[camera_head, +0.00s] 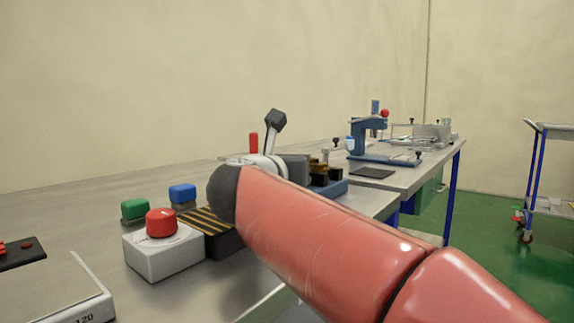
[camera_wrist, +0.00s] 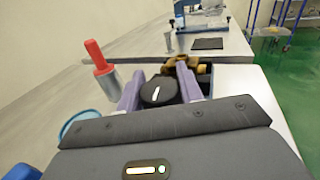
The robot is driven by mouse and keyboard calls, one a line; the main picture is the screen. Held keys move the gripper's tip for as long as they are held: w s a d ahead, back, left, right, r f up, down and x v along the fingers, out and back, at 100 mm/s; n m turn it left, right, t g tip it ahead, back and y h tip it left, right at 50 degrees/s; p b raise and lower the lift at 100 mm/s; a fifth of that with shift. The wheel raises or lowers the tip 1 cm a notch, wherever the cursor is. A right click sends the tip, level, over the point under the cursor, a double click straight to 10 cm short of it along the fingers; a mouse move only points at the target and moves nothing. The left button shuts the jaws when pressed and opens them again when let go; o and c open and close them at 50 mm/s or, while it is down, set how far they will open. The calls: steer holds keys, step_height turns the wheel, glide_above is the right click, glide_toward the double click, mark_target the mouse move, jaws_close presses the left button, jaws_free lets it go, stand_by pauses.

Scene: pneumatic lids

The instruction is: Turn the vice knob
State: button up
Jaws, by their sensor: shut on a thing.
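The vice knob (camera_wrist: 159,93) is a round black knob with a white mark, seen in the wrist view. My gripper (camera_wrist: 160,77) has its two purple-grey fingers on either side of the knob and is shut on it. The vice (camera_wrist: 205,75) lies just beyond, dark blue with brass-coloured jaws (camera_wrist: 182,66). In the head view the vice's blue base (camera_head: 332,189) and jaws show past the end of my red arm. There the knob is hidden behind my arm and gripper.
A red-handled tool (camera_head: 253,143) stands left of my gripper. Left of my arm are a white box with a red button (camera_head: 161,224), a green button (camera_head: 135,208) and a blue button (camera_head: 183,194). A blue press (camera_head: 368,137) stands farther back. A trolley (camera_head: 540,170) stands at right.

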steer(key=shift+d+m+g+h, duration=0.1)
steer(key=shift+m+g+h, duration=0.75)
steer(key=shift+h, duration=0.75)
steer(key=shift+m, duration=0.35)
steer(key=o, duration=1)
steer(key=shift+r, duration=0.15)
step_height(320, 180, up, 20)
steer(key=p, duration=0.7)
